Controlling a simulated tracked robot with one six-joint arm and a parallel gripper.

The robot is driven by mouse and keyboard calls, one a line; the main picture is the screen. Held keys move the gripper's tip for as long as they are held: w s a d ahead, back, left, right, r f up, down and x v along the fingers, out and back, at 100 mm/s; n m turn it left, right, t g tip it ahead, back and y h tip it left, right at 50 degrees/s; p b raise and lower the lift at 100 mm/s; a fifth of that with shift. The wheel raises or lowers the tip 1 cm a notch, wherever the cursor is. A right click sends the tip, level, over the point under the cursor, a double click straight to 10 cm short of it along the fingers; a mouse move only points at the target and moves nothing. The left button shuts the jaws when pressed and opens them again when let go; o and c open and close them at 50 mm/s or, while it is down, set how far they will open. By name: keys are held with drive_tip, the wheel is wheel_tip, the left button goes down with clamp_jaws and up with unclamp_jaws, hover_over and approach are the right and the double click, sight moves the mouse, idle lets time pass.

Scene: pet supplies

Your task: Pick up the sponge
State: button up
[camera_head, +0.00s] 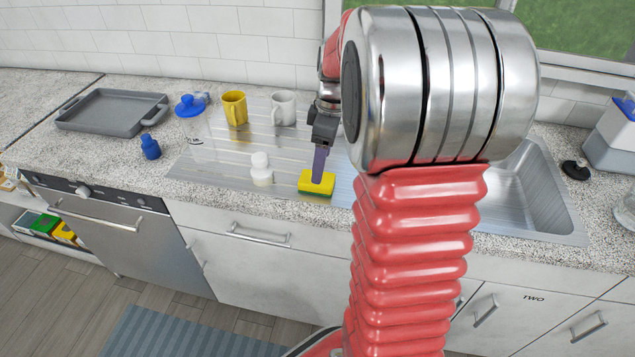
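The yellow sponge (315,189) with a dark green underside lies on the ribbed metal drainboard, near the counter's front edge. My gripper (318,177) points down onto the sponge, its purple-grey finger overlapping the sponge's upper middle in this view. The fingers line up with each other, so I cannot tell how far apart they are or whether they grip the sponge. My red arm and its metal joint cover part of the counter to the right of the sponge.
A white bottle (261,171) stands just left of the sponge. Behind are a yellow mug (235,108) and a white mug (284,108). The sink basin (525,190) is right.

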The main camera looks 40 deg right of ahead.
sight(325, 189)
drive_tip(key=shift+w+a+f, duration=0.1)
drive_tip(key=shift+w+f, duration=0.05)
drive_tip(key=shift+f, duration=0.7)
drive_tip(key=shift+w+a+f, duration=0.15)
drive_tip(key=shift+f, duration=0.7)
drive_tip(key=shift+w+a+f, duration=0.1)
drive_tip(key=shift+w+f, duration=0.05)
drive_tip(key=shift+f, duration=0.7)
drive_tip(key=shift+c, duration=0.2)
drive_tip(key=c, duration=1.1)
